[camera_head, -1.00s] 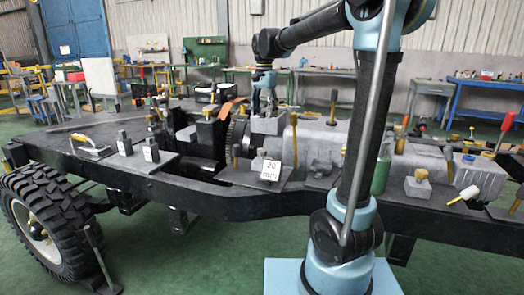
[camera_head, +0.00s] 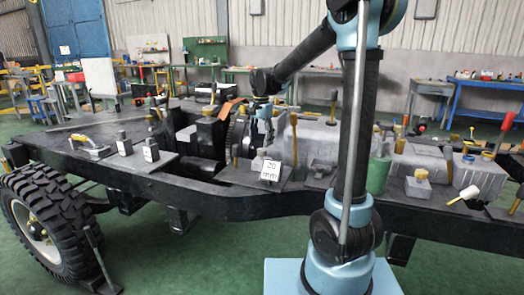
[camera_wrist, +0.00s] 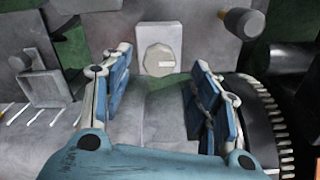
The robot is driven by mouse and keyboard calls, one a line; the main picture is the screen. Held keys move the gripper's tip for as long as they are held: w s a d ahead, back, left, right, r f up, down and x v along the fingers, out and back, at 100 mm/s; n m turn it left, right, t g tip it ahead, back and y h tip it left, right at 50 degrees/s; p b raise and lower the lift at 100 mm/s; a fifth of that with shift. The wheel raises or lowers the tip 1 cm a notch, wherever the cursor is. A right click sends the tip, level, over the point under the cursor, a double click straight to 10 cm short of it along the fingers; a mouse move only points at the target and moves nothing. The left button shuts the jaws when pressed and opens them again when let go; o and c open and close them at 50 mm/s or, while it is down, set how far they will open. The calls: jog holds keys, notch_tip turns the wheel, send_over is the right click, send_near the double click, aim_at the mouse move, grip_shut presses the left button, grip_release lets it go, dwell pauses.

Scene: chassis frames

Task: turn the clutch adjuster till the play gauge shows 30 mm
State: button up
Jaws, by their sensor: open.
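A pale round knob (camera_wrist: 158,60) with a light bar across its face, which looks like the clutch adjuster, sits on a grey upright plate (camera_wrist: 174,36) in the wrist view. My gripper (camera_wrist: 160,76) is open, with one blue-padded finger on each side of the knob in the picture and nothing held. I cannot tell whether the fingers reach around it. In the head view my gripper (camera_head: 264,112) is low at the grey housing (camera_head: 315,143), and it hides the knob. A white card (camera_head: 271,170), apparently the play gauge reading, seems to say 20 mm.
A toothed dark wheel (camera_wrist: 268,112) is close to the right finger. A dark-tipped peg (camera_wrist: 240,22) stands at the upper right. A scale with white ticks (camera_wrist: 40,115) lies at the left. Several pegs and blocks stand along the chassis frame (camera_head: 220,200).

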aim_at(262, 150)
jog(key=shift+f, duration=2.45)
jog(key=c, duration=1.1)
jog(key=shift+o, duration=0.2)
jog(key=shift+d, duration=0.15)
